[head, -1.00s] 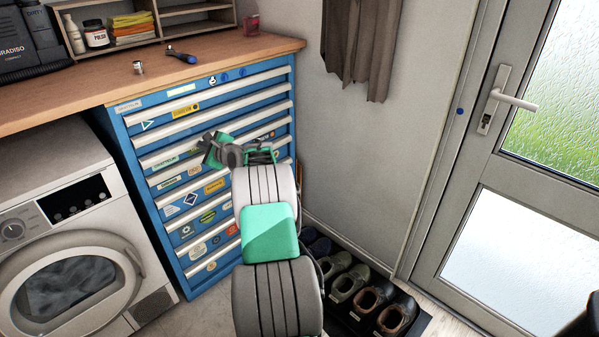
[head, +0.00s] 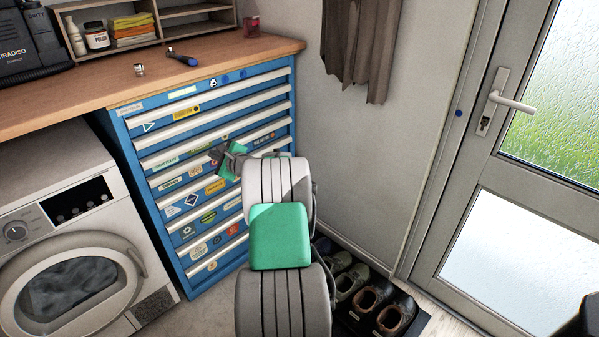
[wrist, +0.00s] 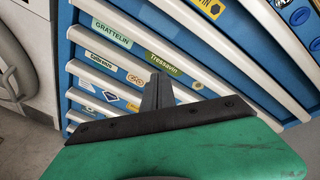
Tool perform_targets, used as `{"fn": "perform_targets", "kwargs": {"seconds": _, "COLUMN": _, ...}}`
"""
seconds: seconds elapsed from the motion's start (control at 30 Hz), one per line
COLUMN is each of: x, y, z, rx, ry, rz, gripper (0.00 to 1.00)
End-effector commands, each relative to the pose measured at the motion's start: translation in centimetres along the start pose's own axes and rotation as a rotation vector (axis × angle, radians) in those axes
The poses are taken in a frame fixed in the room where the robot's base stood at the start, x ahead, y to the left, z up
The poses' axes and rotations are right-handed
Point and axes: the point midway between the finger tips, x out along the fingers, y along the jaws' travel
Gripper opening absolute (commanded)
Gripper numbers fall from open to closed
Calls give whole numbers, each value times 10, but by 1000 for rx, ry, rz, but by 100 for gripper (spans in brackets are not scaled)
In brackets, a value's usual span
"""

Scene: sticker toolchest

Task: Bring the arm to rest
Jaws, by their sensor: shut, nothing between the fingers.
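My arm reaches up from the bottom of the head view in front of a blue tool chest (head: 136,122). My gripper (head: 218,155) is near the chest's middle drawers, at the left end of the arm. In the wrist view my gripper (wrist: 157,88) is shut and empty, its dark fingers together in front of the drawer fronts. I cannot tell whether the fingertips touch the chest. The chest's drawers all look shut. They have pale handle strips and many stickers. My arm hides part of the lower right drawers.
A washing machine (head: 75,215) stands left of the chest. A wooden worktop (head: 60,94) above holds a screwdriver (head: 182,58), a small metal part (head: 139,70) and a shelf. Shoes (head: 372,300) on a mat lie right of my arm. A door (head: 470,180) is at right.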

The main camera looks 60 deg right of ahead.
Motion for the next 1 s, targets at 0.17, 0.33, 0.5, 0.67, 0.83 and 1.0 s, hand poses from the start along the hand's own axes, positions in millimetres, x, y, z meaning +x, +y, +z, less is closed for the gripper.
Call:
{"fn": "perform_targets", "kwargs": {"seconds": 0.17, "x": -6, "y": 1, "z": -1, "rx": 1, "ry": -1, "rz": 0, "gripper": 0}}
{"fn": "perform_targets", "kwargs": {"seconds": 0.33, "x": -5, "y": 1, "z": -1, "rx": 0, "ry": -1, "rz": 0, "gripper": 0}}
{"fn": "perform_targets", "kwargs": {"seconds": 0.5, "x": -6, "y": 3, "z": 14, "rx": -41, "ry": 0, "rz": 20, "gripper": 0}}
{"fn": "perform_targets", "kwargs": {"seconds": 0.67, "x": -23, "y": 32, "z": 109, "rx": -377, "ry": 8, "rz": 190, "gripper": 0}}
{"fn": "perform_targets", "kwargs": {"seconds": 0.83, "x": -96, "y": 96, "z": 227, "rx": -959, "ry": -44, "rz": 480, "gripper": 0}}
{"fn": "perform_targets", "kwargs": {"seconds": 1.0, "x": -216, "y": 151, "z": 299, "rx": -1529, "ry": -210, "rz": 765, "gripper": 0}}
